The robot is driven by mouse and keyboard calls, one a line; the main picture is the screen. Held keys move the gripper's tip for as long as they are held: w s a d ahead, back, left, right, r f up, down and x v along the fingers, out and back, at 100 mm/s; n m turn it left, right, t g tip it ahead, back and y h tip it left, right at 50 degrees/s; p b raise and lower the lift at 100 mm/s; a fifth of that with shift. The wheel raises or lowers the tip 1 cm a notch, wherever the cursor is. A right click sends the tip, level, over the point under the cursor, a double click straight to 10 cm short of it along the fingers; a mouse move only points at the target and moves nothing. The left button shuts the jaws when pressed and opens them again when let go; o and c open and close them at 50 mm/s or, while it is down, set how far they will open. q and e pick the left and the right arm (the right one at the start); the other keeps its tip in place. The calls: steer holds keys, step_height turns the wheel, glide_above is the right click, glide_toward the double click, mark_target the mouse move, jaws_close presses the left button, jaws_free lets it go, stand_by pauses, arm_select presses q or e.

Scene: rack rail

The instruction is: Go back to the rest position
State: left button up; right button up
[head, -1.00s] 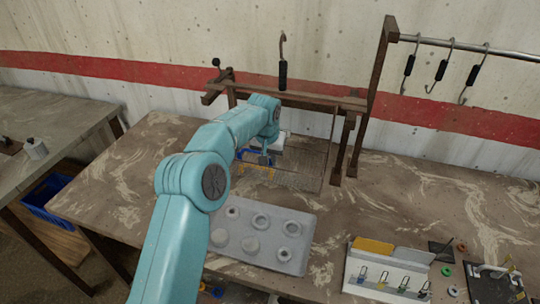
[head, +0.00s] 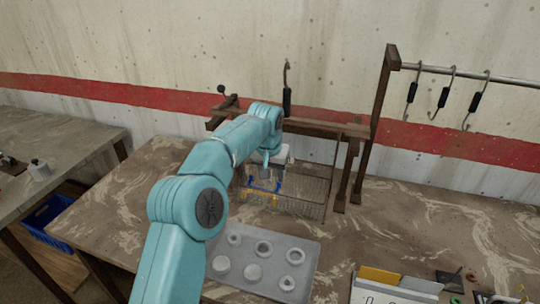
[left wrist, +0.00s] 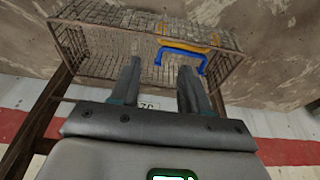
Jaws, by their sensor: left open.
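My left arm comes in from the lower left in the head view and reaches to the back of the workbench. My left gripper (head: 268,165) is partly hidden behind its own wrist, above the wire basket (head: 312,198). In the left wrist view the two fingers (left wrist: 160,68) stand apart with nothing between them, and the basket (left wrist: 100,62) lies beyond them. A blue handle-shaped piece (left wrist: 183,50) and an orange piece (left wrist: 192,38) are by the basket. They also show in the head view as blue (head: 264,185) and yellow (head: 258,196). My right gripper is out of view.
A wooden frame (head: 383,95) carries a metal rail (head: 450,74) with several black-handled hooks (head: 443,95). Another hook (head: 287,90) is at the frame's lower beam. A grey tray of round parts (head: 262,245) and a white holder (head: 395,290) lie in front. The bench's right rear is clear.

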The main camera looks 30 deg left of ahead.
arm_select(q)
steer(key=p+v, duration=0.1)
steer(key=v, duration=0.9)
steer(key=shift+r, duration=0.4)
steer(key=shift+s+f, duration=0.1)
steer(key=shift+s, duration=0.05)
